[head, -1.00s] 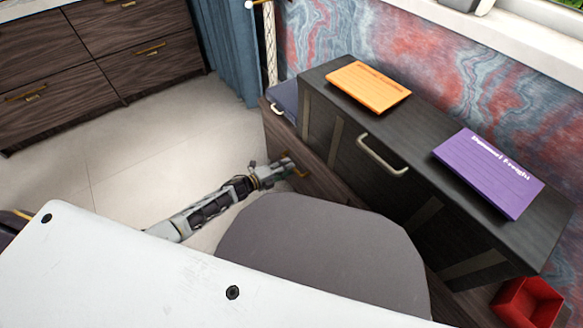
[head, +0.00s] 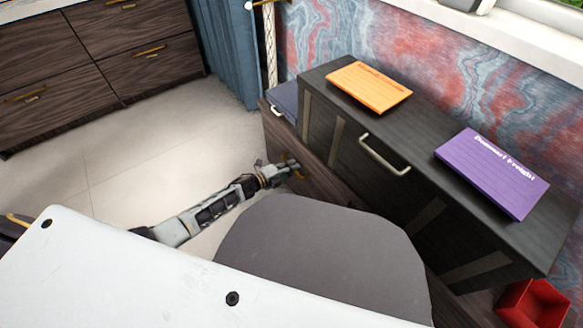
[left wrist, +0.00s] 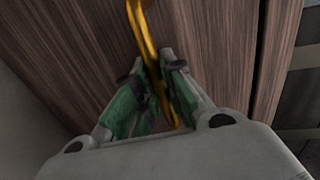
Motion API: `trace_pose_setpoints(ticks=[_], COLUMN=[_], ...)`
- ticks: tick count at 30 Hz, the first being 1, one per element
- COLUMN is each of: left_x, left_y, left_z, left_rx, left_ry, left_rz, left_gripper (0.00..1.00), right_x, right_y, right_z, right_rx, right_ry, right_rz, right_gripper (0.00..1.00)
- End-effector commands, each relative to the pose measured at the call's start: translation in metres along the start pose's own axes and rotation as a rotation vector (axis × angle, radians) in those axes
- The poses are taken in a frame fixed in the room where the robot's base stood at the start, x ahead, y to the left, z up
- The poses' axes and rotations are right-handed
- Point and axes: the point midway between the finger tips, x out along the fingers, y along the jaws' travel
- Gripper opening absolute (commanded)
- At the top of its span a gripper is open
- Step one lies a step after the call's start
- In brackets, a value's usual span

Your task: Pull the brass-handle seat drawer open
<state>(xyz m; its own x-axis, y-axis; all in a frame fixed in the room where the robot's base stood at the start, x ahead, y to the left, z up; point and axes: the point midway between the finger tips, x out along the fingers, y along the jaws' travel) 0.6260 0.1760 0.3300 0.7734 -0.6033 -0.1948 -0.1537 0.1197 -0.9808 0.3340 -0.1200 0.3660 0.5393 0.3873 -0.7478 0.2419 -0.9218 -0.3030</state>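The brass handle (left wrist: 142,35) runs down between the fingers of my left gripper (left wrist: 153,68) in the left wrist view. The fingers are drawn in close on both sides of the bar, shut on it. In the head view my left gripper (head: 289,169) is at the brown wood drawer front (head: 322,181), with a bit of the brass handle (head: 300,176) showing beside it. The drawer front fills much of the left wrist view (left wrist: 215,45). I see no clear gap around the drawer front. My right gripper is not in view.
A grey rounded seat (head: 320,250) stands close to my left arm. Behind the drawer is a dark cabinet (head: 330,130) with a pale handle, carrying an orange book (head: 368,87) and a purple book (head: 490,172). Floor left is clear.

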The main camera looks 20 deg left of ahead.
Motion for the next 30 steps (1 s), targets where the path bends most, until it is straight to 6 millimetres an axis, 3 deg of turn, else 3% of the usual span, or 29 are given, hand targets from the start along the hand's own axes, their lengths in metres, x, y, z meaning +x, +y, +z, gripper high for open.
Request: trace_pose_setpoints(ticks=[17, 23, 30], left_x=[-0.007, -0.025, -0.063], left_y=[0.002, 0.005, 0.012], left_z=[0.0, -0.001, 0.0], left_rx=[-0.001, -0.002, -0.002], left_ry=[0.0, 0.0, -0.001], left_rz=[0.002, 0.004, 0.004], left_gripper=[0.0, 0.0, 0.0], right_x=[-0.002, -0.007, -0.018], right_y=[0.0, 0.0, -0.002], right_z=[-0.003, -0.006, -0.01], right_rx=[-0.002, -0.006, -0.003], right_ry=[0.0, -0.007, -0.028], right_rz=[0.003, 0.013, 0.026], right_gripper=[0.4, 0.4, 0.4])
